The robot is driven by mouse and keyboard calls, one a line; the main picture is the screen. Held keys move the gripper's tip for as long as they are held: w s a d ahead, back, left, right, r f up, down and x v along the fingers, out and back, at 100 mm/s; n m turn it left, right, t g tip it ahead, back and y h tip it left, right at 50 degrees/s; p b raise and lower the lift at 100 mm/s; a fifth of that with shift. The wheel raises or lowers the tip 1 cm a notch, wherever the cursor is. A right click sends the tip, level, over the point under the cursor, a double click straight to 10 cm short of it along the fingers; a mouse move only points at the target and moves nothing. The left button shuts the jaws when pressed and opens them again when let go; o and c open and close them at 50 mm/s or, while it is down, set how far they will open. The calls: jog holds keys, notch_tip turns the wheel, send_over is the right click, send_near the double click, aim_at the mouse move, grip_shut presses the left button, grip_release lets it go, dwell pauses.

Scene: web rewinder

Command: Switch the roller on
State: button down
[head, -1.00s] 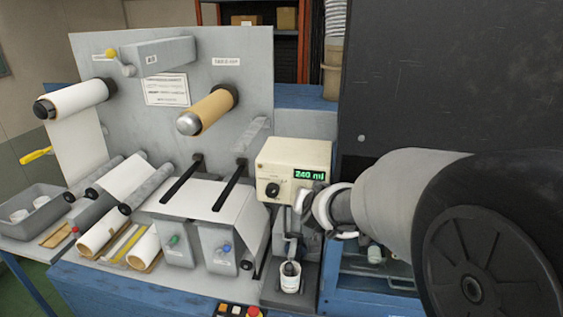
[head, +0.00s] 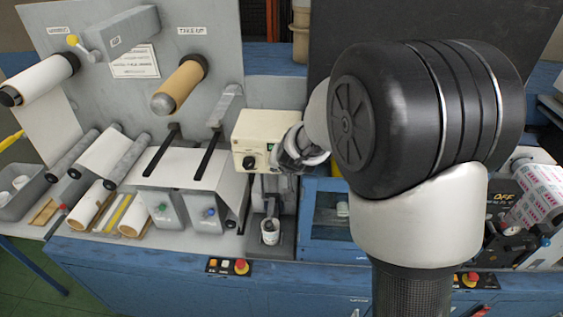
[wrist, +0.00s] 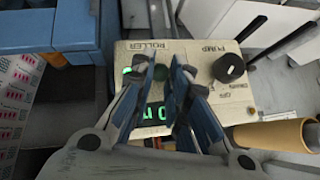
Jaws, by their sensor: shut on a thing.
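The cream control box (head: 250,128) stands in the middle of the head view, with a black knob (head: 248,162) on its face. In the wrist view the box (wrist: 245,100) carries the labels ROLLER and PUMP. The black pump knob (wrist: 229,68) is beside my fingers and clear of them. My gripper (wrist: 162,72) is at the ROLLER side, shut on the roller knob, which is mostly hidden between the fingers. A lit green display (wrist: 151,113) shows partly behind the fingers; its full text cannot be read. In the head view my gripper (head: 299,152) covers the box's right side.
A white cup (head: 269,232) stands below the box. The brown take-up roll (head: 180,86) is to its left. A red stop button (head: 241,266) is on the front edge. A printed roll (head: 535,195) and an OFF display (head: 503,198) are at the right.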

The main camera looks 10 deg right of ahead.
jog(key=c, duration=1.5)
grip_release()
jog(key=shift+s+r, duration=0.1)
jog(key=shift+r, duration=0.05)
jog(key=s, duration=1.2)
jog(key=shift+s+a+r, duration=0.15)
jog(key=shift+s+r, duration=0.15)
